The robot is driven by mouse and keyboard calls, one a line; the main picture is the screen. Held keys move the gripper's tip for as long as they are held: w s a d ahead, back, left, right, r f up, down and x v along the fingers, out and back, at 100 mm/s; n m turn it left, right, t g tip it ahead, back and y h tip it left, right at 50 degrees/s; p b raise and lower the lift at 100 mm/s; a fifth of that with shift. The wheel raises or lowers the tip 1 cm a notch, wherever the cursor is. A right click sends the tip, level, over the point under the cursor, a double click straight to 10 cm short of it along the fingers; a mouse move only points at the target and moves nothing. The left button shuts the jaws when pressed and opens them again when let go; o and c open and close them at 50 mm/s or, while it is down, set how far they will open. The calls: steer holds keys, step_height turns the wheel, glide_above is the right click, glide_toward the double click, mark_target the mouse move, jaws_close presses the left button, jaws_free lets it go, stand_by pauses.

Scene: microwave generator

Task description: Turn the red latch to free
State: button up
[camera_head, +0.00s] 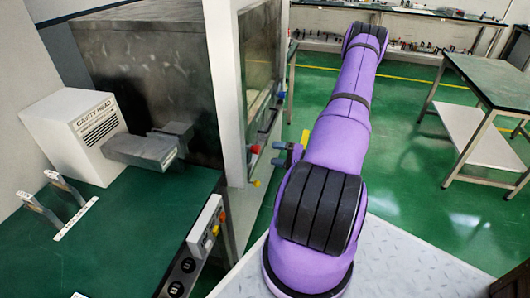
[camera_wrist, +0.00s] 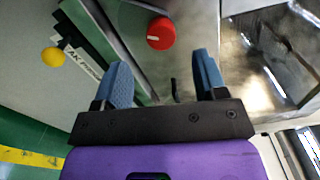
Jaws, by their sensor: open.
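A round red knob, which looks like the red latch (camera_wrist: 161,33), is on a grey panel in the wrist view. A white line across its face is its only clear mark. In the head view the red latch (camera_head: 255,149) shows small on the cabinet's side. My gripper (camera_wrist: 160,72) has its two blue fingers spread wide, with nothing between them. The red knob lies beyond the fingertips, roughly in line with the gap, and looks apart from them. In the head view my gripper (camera_head: 279,154) is just right of the red latch.
A yellow knob (camera_wrist: 53,57) and a label strip (camera_wrist: 84,64) are left of the fingers. A metal surface (camera_wrist: 270,60) is at the right.

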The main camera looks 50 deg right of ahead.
steer(key=v, duration=0.3)
steer(key=shift+s, duration=0.1)
stand_by(0.6)
